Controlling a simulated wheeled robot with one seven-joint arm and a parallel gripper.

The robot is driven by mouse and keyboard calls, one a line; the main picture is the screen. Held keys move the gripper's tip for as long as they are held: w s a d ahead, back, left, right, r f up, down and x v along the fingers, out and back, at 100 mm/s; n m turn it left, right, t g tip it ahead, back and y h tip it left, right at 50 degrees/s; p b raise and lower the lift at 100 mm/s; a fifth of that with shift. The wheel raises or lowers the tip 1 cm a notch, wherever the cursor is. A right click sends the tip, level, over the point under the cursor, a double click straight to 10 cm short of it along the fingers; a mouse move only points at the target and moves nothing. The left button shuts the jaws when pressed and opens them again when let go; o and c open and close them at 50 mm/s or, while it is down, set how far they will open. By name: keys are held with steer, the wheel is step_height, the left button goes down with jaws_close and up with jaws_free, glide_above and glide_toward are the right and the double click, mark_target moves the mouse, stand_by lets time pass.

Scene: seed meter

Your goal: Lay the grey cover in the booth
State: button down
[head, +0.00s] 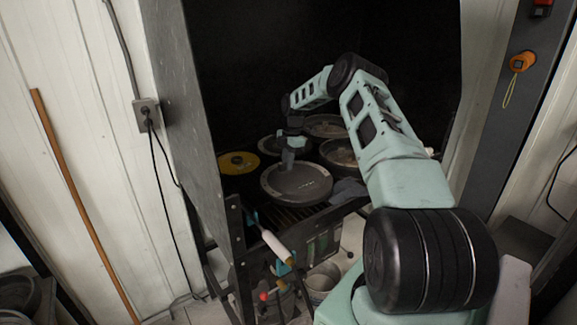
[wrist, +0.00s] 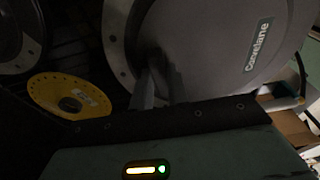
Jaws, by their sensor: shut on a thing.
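The grey cover (head: 300,187) is a wide round disc with pale lettering on its face. It is inside the dark booth (head: 322,42), over or on the slatted floor at the front; I cannot tell whether it touches the slats. The fingertips' exact grip is dark and partly hidden.
A yellow ring-like disc (head: 238,162) lies left of the cover. Other round parts (head: 340,153) lie behind and to the right. A grey cloth (head: 348,190) is at the right front. A white-handled tool (head: 275,243) hangs at the front edge, above a bucket (head: 322,280).

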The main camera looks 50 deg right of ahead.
steer(key=shift+f+p, duration=0.5)
steer(key=shift+f, duration=0.95)
steer(key=shift+f, duration=0.1)
steer(key=c, duration=1.4)
jaws_free()
steer(key=shift+f, duration=0.1)
steer(key=shift+o, duration=0.2)
steer(key=r+b, duration=0.1)
steer(key=r, duration=0.3)
steer(key=d+r+b, duration=0.1)
steer(key=r, duration=0.3)
steer(key=r+b, duration=0.2)
steer(key=r, duration=0.2)
steer(key=shift+s+d+r, duration=0.15)
steer(key=shift+s+d, duration=0.05)
steer(key=shift+d, duration=0.2)
